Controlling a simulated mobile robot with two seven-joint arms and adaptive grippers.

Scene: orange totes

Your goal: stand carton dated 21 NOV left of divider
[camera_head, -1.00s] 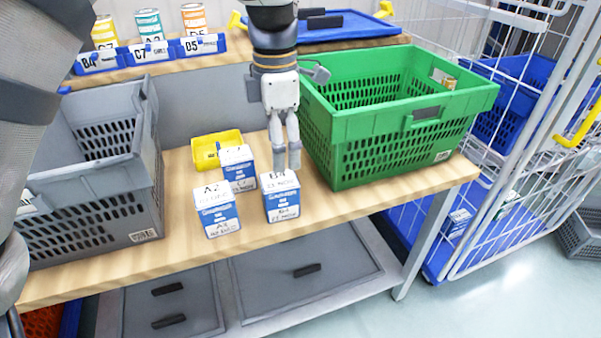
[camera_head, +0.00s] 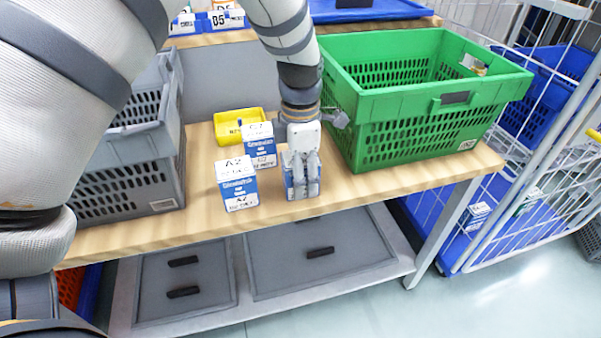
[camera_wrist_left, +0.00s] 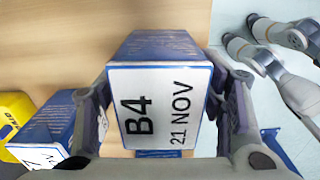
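The carton marked B4, 21 NOV (camera_wrist_left: 158,108) is white and blue and stands upright on the wooden bench. My left gripper (camera_head: 304,178) is down over it, and the carton also shows there in the head view (camera_head: 289,183). In the left wrist view its fingers (camera_wrist_left: 160,115) lie along two opposite sides of the carton; whether they press on it is unclear. I cannot make out a divider.
Cartons A2 (camera_head: 238,187) and C7 (camera_head: 260,148) stand left of the B4 carton. A yellow bin (camera_head: 232,121) sits behind them. A green crate (camera_head: 395,150) stands close on the right, a grey crate (camera_head: 150,195) on the left. The bench's front edge is near.

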